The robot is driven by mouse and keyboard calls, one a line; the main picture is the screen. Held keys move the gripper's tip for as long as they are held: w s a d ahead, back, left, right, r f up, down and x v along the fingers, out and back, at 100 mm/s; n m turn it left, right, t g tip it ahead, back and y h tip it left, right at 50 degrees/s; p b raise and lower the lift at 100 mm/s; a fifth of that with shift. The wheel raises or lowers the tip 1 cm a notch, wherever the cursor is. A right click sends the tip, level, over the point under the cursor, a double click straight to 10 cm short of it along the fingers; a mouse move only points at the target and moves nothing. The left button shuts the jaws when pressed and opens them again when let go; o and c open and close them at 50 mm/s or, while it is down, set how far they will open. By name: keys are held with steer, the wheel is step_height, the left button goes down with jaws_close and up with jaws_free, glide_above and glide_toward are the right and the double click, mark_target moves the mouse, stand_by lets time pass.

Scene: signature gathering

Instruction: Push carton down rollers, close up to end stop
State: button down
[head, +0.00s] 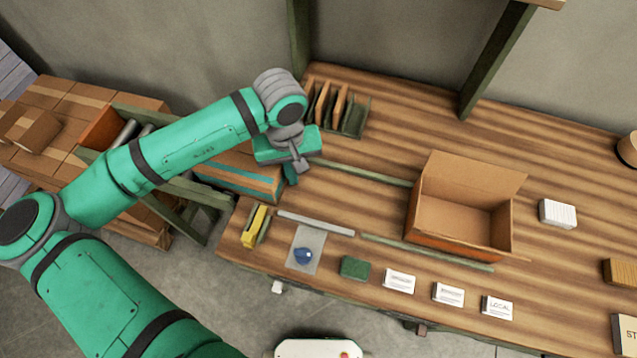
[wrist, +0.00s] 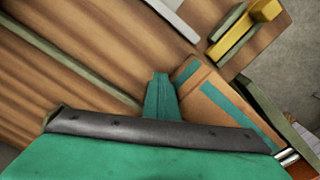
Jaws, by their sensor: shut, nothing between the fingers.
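A closed brown carton with teal bands (head: 238,172) sits at the left edge of the table, partly hidden by my arm. It also shows in the wrist view (wrist: 213,97), just right of my fingers. Metal rollers (head: 124,134) between green rails show left of it, and a few roller ends (wrist: 288,157) show beyond the carton. My gripper (head: 290,176) is shut and empty, pointing down beside the carton's right end. The fingers look close to the carton in the wrist view (wrist: 160,85); I cannot tell whether they touch. I cannot make out the end stop clearly.
An open carton (head: 465,215) stands between green strips on the table (head: 560,160). A yellow stapler-like tool (head: 254,226), a blue object on a grey pad (head: 303,255) and several cards line the front edge. Stacked cartons (head: 75,105) stand far left.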

mark_target(231, 153)
steer(key=shift+w+a, duration=0.4)
steer(key=shift+a, duration=0.85)
steer(key=shift+w+a, duration=0.4)
steer(key=shift+a, duration=0.85)
steer(key=shift+w+a, duration=0.4)
steer(key=shift+a, duration=0.85)
steer(key=shift+w+a, duration=0.25)
steer(key=shift+a, duration=0.9)
steer(key=shift+w+a, duration=0.3)
steer(key=shift+a, duration=0.8)
steer(key=shift+w+a, duration=0.25)
steer(key=shift+a, duration=0.9)
steer(key=shift+w+a, duration=0.2)
steer(key=shift+a, duration=0.5)
steer(key=shift+w+a, duration=0.25)
steer(key=shift+a, duration=0.5)
steer(key=shift+w+a, duration=0.2)
steer(key=shift+a, duration=0.5)
steer(key=shift+w+a, duration=0.15)
steer(key=shift+a, duration=0.15)
steer(key=shift+w, duration=0.1)
